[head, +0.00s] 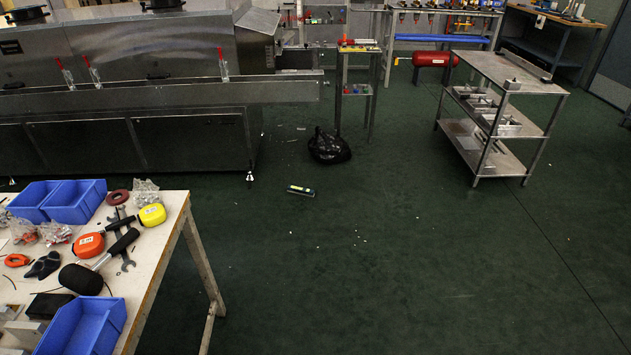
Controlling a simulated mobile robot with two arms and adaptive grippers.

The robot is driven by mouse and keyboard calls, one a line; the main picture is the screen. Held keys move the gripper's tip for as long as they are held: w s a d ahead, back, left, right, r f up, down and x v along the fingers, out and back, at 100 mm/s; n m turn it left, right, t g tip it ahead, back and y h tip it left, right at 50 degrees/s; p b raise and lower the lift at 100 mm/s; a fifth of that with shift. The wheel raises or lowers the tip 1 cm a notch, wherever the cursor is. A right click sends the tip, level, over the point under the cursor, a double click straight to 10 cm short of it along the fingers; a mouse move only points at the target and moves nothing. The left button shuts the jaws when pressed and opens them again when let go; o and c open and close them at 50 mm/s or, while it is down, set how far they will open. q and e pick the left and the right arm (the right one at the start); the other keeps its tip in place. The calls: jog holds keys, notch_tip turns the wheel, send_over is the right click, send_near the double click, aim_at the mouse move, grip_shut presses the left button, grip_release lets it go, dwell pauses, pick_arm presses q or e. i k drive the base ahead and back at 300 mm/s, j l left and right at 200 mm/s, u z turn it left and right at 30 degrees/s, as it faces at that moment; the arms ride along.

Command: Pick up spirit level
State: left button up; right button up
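A small dark bar with pale and yellow-green markings, which looks like the spirit level (301,190), lies flat on the green floor near the middle of the head view. It is small in the picture, so its fine detail cannot be made out. Nothing covers it. Neither of my grippers shows in the head view.
A black bag (329,147) lies just behind the level. A workbench (150,262) with blue bins (75,201) and tools stands at the left, a steel cart (512,84) at the back right, and the dryer (165,95) at the back left. Open floor lies ahead and right.

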aim_at(292, 188)
jog(key=i, duration=1.55)
jog(key=i+z, duration=0.15)
jog(key=i, duration=0.5)
jog(key=l, duration=0.1)
